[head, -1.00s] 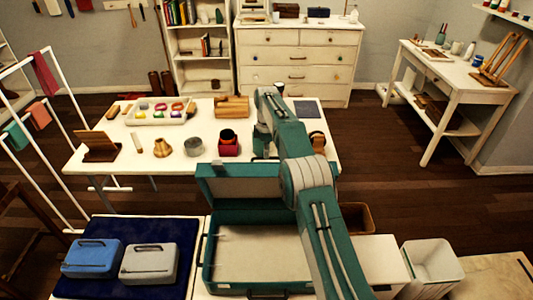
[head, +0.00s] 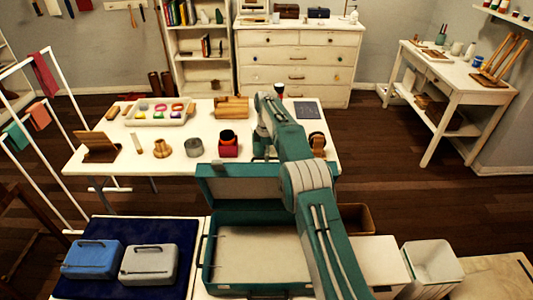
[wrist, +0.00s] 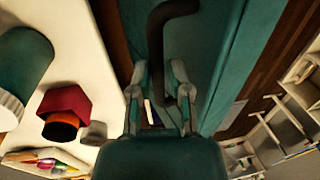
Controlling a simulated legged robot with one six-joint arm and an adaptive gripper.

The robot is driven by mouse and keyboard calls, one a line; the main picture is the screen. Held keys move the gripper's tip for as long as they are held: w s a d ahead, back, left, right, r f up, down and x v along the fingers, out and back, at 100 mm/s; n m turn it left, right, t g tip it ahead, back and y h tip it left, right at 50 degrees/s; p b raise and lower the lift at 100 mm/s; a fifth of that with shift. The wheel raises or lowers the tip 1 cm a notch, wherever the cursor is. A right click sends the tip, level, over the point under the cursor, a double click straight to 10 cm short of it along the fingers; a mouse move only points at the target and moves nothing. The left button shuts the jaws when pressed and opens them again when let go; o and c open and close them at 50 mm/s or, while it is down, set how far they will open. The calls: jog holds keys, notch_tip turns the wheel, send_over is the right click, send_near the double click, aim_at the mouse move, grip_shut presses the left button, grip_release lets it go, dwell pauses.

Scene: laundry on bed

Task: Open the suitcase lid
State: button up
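The teal suitcase (head: 207,262) stands in the front middle of the head view with its cream interior showing. Its lid (head: 238,188) stands roughly upright at the back of the base, so the case is open. My teal arm reaches over the right side of the case to beyond the lid; the gripper's tips are hidden in the head view. In the wrist view my gripper (wrist: 158,105) has its two fingers apart.
Behind the lid is a white table (head: 115,168) with a red container (head: 228,148), a grey tin (head: 194,147) and a tray (head: 185,118). Blue and grey cases (head: 92,259) (head: 149,264) lie left of the suitcase. A white bin (head: 432,262) stands right.

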jog(key=shift+o, duration=0.7)
notch_tip(320, 180, down, 2)
jog(key=shift+f, duration=0.1)
jog(key=shift+r, duration=0.45)
